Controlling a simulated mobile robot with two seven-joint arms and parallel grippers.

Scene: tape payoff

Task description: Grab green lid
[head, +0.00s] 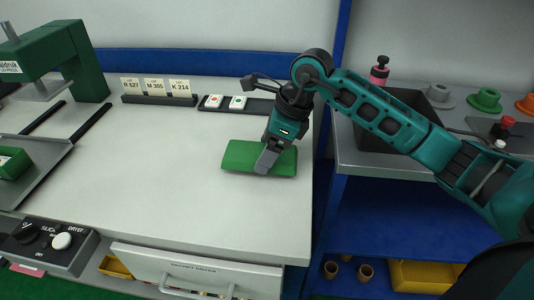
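A flat green rectangular lid (238,157) lies on the right part of the white table. My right gripper (266,165) points down over the middle of the lid, with its fingertips at or just above the top face. The fingers cover part of the lid, and I cannot tell whether they touch it or how far apart they are. My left gripper is not in the view.
A green press (82,55) and a grey tray (45,170) stand at the left. Lot cards (155,88) and a dark strip with two white tiles (237,102) line the back. A round green flanged piece (486,100) sits on the right-hand counter. The table's middle is clear.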

